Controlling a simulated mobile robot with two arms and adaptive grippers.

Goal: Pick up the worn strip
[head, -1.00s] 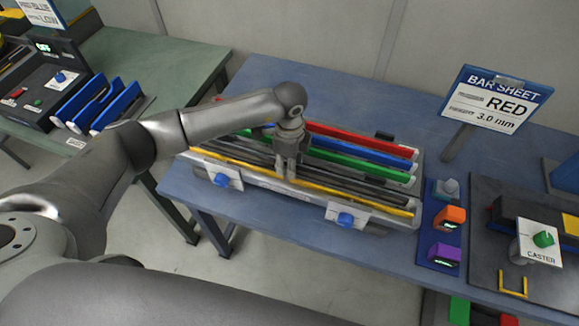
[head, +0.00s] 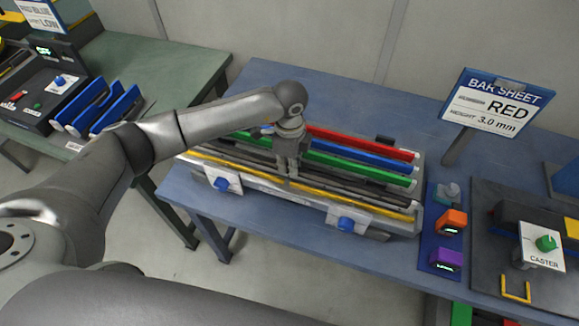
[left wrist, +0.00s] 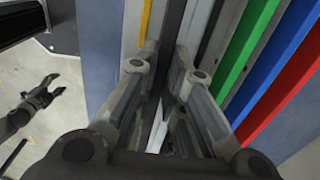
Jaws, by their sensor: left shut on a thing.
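The rack (head: 392,228) on the blue table holds long strips: red, blue, green, dark grey and yellow. My left gripper (head: 288,174) reaches down into it between the green strip (head: 355,170) and the yellow strip (head: 350,198). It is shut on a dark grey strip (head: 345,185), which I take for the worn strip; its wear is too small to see. In the left wrist view the fingers (left wrist: 165,85) close around a dark strip (left wrist: 172,35) low in the rack. My right gripper (left wrist: 42,93) shows small at the left there, fingers apart and empty.
Blue knobs (head: 347,223) stand on the rack's front. A sign (head: 497,102) reading RED, 3.0 mm stands at the back right. Orange (head: 453,222) and purple (head: 446,258) blocks and a caster panel (head: 541,246) are at the right. The table behind the rack is mostly clear.

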